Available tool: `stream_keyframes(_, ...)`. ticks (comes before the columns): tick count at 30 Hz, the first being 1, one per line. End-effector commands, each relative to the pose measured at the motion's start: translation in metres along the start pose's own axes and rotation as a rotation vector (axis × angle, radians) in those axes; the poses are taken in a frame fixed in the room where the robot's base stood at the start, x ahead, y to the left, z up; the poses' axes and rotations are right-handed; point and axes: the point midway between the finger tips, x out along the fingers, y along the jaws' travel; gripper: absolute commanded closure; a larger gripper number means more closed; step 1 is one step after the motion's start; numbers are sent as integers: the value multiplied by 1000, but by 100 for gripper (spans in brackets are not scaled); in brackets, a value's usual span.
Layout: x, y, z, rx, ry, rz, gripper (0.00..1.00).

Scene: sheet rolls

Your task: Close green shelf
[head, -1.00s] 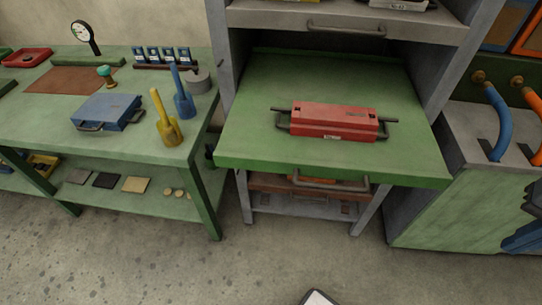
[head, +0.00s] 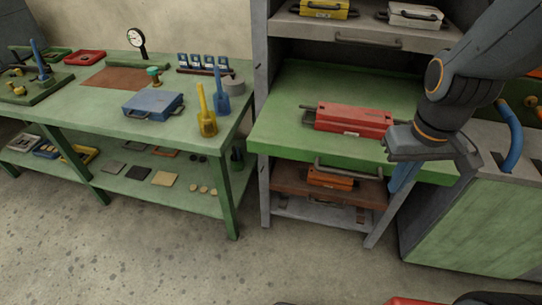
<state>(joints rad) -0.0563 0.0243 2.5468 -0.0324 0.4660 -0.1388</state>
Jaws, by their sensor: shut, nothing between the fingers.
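The green shelf (head: 283,101) is a flat sliding tray in the grey rack, and it stands pulled out toward me. A red case (head: 348,119) with dark handles lies on it. My gripper (head: 398,180) is in front of the right part of the shelf's front edge, pointing down, and its fingers are shut with nothing between them. My arm hides the right part of the shelf and the right rack post. I cannot tell whether the gripper touches the shelf's edge.
A grey shelf (head: 363,34) above holds yellow and white cases. A brown shelf (head: 275,178) below holds an orange case. A green workbench (head: 88,110) with tools stands at left. A green-sided cabinet (head: 480,225) stands at right.

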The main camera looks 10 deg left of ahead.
Motion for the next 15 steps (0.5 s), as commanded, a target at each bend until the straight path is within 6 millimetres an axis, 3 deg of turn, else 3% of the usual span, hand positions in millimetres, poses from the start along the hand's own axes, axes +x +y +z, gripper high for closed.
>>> stream_keyframes(9, -17, -91, -43, -1212, 31, 91, 100)
stream_keyframes(15, -36, -157, -57, -2010, 25, 202, 100)
